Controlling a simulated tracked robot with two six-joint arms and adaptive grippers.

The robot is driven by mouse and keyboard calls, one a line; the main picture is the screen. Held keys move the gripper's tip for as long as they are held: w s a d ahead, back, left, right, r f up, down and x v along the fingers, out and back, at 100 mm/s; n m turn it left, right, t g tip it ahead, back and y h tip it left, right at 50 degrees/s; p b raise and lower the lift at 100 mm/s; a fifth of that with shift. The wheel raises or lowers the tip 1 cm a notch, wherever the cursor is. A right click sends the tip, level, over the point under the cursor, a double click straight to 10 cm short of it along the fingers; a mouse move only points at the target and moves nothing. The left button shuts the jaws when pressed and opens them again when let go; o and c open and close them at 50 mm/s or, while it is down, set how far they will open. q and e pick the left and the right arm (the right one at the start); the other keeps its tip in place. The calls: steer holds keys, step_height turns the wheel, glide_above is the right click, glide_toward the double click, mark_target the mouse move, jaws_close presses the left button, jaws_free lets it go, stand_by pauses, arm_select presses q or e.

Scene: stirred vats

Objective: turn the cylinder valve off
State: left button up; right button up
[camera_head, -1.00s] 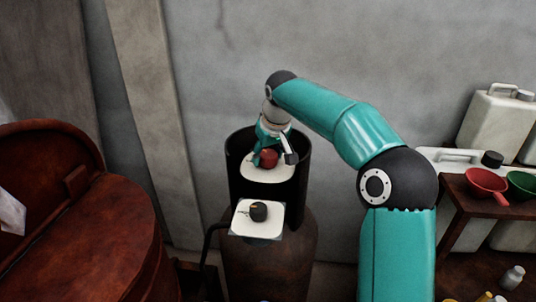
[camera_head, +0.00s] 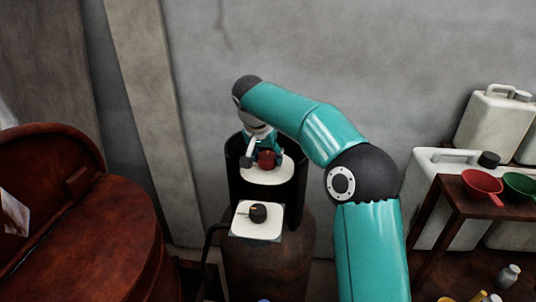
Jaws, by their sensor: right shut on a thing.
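The cylinder valve is a small red knob (camera_head: 266,160) on a white round plate (camera_head: 266,178), inside a black open-fronted collar (camera_head: 289,200) on top of a rusty brown cylinder. My right gripper (camera_head: 258,156) comes down from above and is shut on the red knob. My arm's wrist hides part of the collar's back rim. My left gripper is not in view.
At right, a brown wooden stand (camera_head: 447,192) holds a red funnel (camera_head: 482,184) and a green one (camera_head: 520,184). White jerrycans (camera_head: 488,120) stand behind it. A grey wall is close behind the cylinder.

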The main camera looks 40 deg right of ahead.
steer(key=shift+w+r, duration=0.1)
stand_by(0.3)
steer(key=o, duration=1.2)
steer(key=shift+c, duration=0.2)
steer(key=v, duration=1.1)
steer(key=shift+a+r, duration=0.25)
steer(key=shift+r, duration=0.1)
steer(key=shift+d, duration=0.1)
